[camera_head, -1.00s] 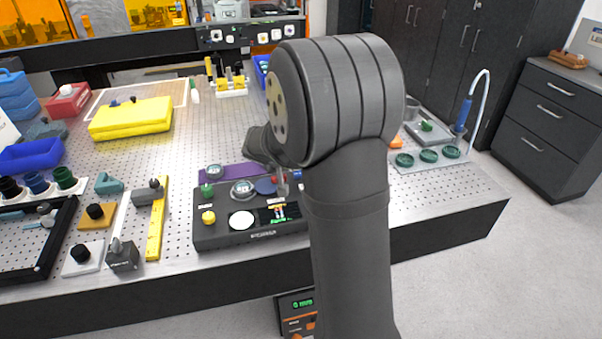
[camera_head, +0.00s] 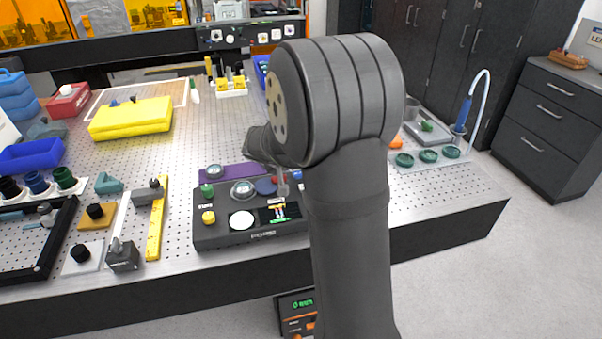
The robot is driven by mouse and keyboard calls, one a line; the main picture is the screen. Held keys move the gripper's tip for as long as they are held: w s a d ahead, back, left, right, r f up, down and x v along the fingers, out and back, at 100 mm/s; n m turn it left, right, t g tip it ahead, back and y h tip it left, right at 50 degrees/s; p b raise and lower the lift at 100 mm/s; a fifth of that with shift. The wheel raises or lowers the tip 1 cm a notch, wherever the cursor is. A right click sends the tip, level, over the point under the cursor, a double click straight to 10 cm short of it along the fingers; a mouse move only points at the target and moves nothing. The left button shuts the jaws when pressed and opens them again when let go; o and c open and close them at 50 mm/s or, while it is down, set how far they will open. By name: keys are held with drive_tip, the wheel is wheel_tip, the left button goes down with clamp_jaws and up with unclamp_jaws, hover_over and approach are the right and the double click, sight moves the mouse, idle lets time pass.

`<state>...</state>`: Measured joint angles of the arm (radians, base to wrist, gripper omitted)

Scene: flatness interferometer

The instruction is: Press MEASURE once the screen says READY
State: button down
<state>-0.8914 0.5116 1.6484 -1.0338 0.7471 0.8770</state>
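The interferometer console (camera_head: 215,235) is a dark box at the front edge of the perforated table. It carries a small screen (camera_head: 275,213) with coloured marks and a line of green text too small to read. Left of the screen are a bright white round window (camera_head: 242,220), a yellow button (camera_head: 208,217), a green knob (camera_head: 207,190) and a clear round optic (camera_head: 242,190). Blue and red parts sit behind the screen. The MEASURE label cannot be made out. My gripper (camera_head: 283,188) is above the console's right part, mostly hidden by my arm; its fingers cannot be told apart.
My arm covers the console's right end. A yellow case (camera_head: 130,118), a blue bin (camera_head: 32,154) and mounts on a yellow rail (camera_head: 157,225) stand to the left. Green round parts (camera_head: 404,160) lie on a tray at right. An orange-and-black unit (camera_head: 297,312) sits below the table edge.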

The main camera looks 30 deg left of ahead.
drive_tip(key=shift+f, duration=0.2)
drive_tip(key=shift+f, duration=0.25)
drive_tip(key=shift+f, duration=0.45)
idle(0.8)
drive_tip(key=shift+r, duration=0.9)
drive_tip(key=shift+r, duration=2.5)
